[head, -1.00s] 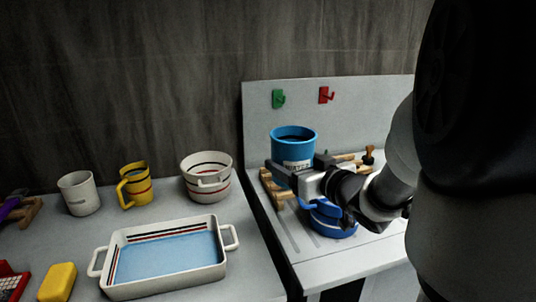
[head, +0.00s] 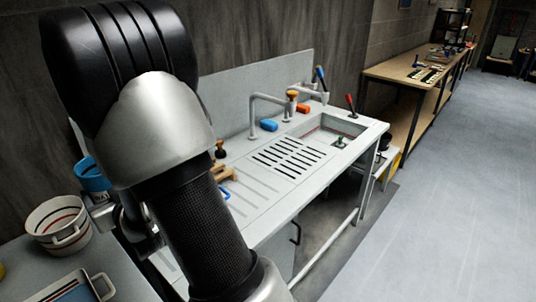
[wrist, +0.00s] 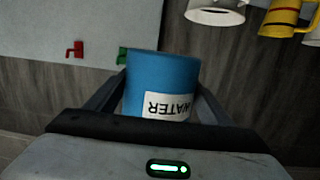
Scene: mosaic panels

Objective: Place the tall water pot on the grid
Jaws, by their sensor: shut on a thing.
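The tall blue water pot (head: 92,175) is at the left of the head view, partly hidden by my arm. In the wrist view the blue pot (wrist: 162,85) shows a white label reading WATER, upside down in the picture. My gripper (wrist: 163,98) is shut on the pot, with one dark finger on each side of it. Whether the pot's base touches anything is hidden. The grid (head: 285,157), a set of dark slots in the light counter, lies in the middle of the head view, well to the right of the pot. Nothing stands on the grid.
A striped white pot (head: 58,222) stands at far left.

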